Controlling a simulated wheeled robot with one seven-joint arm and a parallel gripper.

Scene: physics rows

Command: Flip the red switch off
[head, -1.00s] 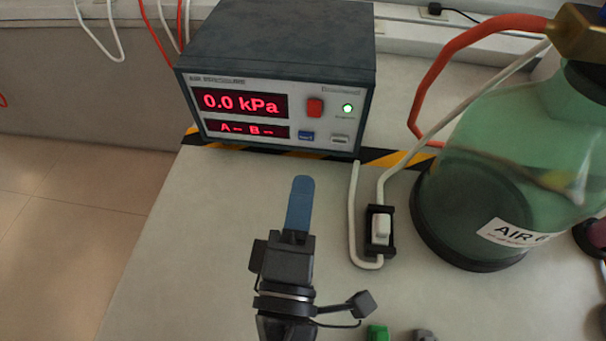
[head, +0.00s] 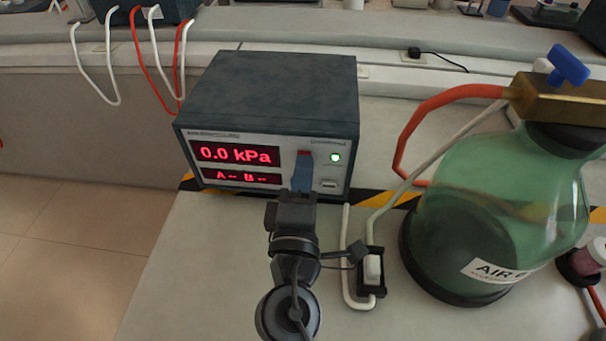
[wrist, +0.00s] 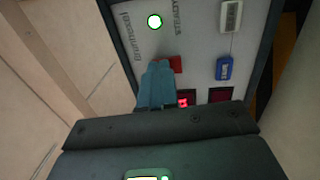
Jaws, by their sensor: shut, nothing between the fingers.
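The red switch (head: 304,155) is on the front panel of a dark grey pressure box (head: 270,95). In the head view only its upper part shows above my blue fingertips. My gripper (head: 302,172) is shut and empty, its fingers pointing at the panel. In the wrist view the red switch (wrist: 175,64) shows just beside the tips of my gripper (wrist: 160,66) and is partly hidden by them. I cannot tell whether they touch. The green light (head: 336,157) on the panel is lit, and the display (head: 235,155) reads 0.0 kPa.
A green glass bottle (head: 490,220) with a red hose stands to the right.

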